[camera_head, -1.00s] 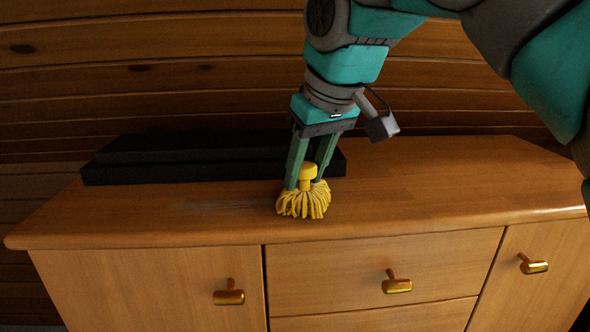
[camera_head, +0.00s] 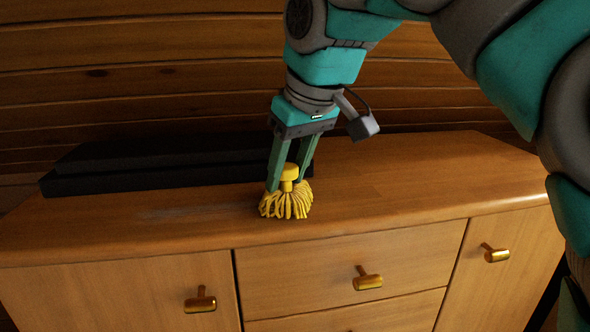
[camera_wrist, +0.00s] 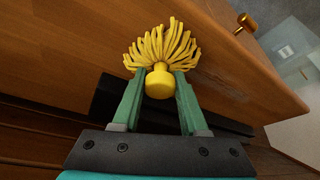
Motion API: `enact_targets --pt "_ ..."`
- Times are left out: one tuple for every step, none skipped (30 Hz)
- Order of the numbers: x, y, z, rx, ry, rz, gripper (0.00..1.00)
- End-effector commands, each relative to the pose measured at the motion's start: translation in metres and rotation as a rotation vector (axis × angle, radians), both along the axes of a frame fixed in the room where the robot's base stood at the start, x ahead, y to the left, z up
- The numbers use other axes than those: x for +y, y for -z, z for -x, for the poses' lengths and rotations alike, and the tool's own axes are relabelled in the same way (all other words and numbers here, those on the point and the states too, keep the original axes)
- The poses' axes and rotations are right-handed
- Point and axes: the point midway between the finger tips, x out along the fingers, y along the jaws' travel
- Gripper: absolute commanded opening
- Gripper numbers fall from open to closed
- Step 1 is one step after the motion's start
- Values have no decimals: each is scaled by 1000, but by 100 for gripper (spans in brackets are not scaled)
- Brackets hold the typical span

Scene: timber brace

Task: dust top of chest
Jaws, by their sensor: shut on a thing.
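My gripper (camera_head: 288,180) is shut on the yellow duster (camera_head: 287,203), which has a round knob handle and a fringe of yellow strands. In the head view the strands rest on the wooden top of the chest (camera_head: 420,195), near its front edge. The duster also shows between the two green fingers in the wrist view (camera_wrist: 160,83), with its strands fanned away from me. A faint greyish, dusty-looking patch (camera_head: 185,211) lies on the top, left of the duster.
A long black box-like object (camera_head: 150,170) lies along the back left of the top, behind my gripper. A plank wall (camera_head: 150,75) rises behind. Brass handles, one on the middle drawer (camera_head: 367,278), stick out in front. The top's right side is clear.

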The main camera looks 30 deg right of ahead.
Motion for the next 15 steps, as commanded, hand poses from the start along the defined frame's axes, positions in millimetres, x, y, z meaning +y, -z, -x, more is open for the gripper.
enact_targets --pt "5 2 -2 7 -3 0 0" --pt "8 2 -2 6 -3 0 0" --pt "11 1 -3 7 -3 0 0" --pt "13 1 -4 7 -4 0 0" --pt "15 1 -5 7 -4 -1 0" --pt "18 1 -6 7 -4 -1 0" --pt "19 1 -6 7 -4 -2 0" --pt "20 1 -7 6 -4 -2 0" --pt "21 1 -7 6 -4 -2 0" --pt "21 1 -7 6 -4 -2 0" --pt "22 1 -7 6 -3 -2 0" --pt "23 1 -7 6 -3 -2 0" --pt "24 1 -8 6 -3 -1 0" --pt "25 0 -8 6 -3 -1 0" --pt "27 0 -9 6 -3 -1 0"
